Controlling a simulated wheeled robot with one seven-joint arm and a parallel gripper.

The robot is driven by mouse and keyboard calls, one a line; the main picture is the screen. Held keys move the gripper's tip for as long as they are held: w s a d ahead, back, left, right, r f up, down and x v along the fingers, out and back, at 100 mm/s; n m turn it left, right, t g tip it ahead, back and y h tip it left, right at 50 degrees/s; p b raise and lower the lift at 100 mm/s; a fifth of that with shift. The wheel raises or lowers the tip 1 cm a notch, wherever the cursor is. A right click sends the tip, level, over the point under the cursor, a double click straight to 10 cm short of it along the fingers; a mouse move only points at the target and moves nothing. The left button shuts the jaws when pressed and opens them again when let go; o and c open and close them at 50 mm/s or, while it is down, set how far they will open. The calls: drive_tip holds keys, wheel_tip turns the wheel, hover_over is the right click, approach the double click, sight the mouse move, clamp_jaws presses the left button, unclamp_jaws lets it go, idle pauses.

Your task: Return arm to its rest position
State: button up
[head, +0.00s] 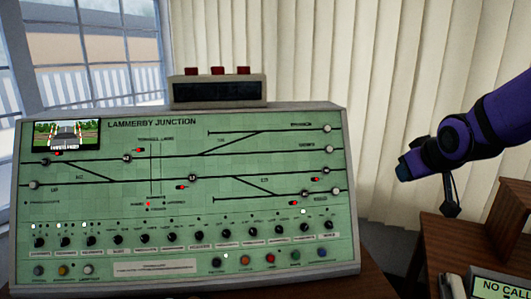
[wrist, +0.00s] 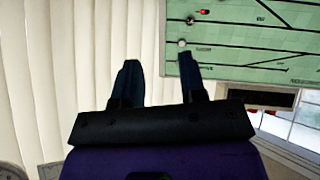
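My arm, purple with dark joints, reaches in from the right edge of the head view. Its end, my gripper (head: 405,170), points left in front of the cream panelled wall, clear of the signal panel. In the wrist view my gripper (wrist: 158,78) shows two dark fingers spread apart with only the wall between them. It is open and empty. The green Lammerby Junction panel (head: 100,172) stands to its left in the head view. The panel also shows upside down at the upper right of the wrist view (wrist: 240,62).
A grey box (head: 217,92) with red tops sits on the panel. A wooden desk (head: 455,240) with a "NO CALL" sign (head: 498,287) lies below my gripper at the lower right. Windows (head: 85,60) are at the left. Open space lies between panel and gripper.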

drive_tip(key=s+a+r+m+g, duration=0.1)
drive_tip(key=s+r+g, duration=0.1)
drive_tip(key=s, duration=0.9)
drive_tip(key=s+a+r+m+g, duration=0.1)
drive_tip(key=s+r+g, duration=0.1)
drive_tip(key=s, duration=1)
drive_tip(key=shift+s+a+r+m, duration=0.15)
drive_tip(key=shift+s+r+m, duration=0.05)
drive_tip(key=shift+s+m, duration=0.1)
idle(1.1)
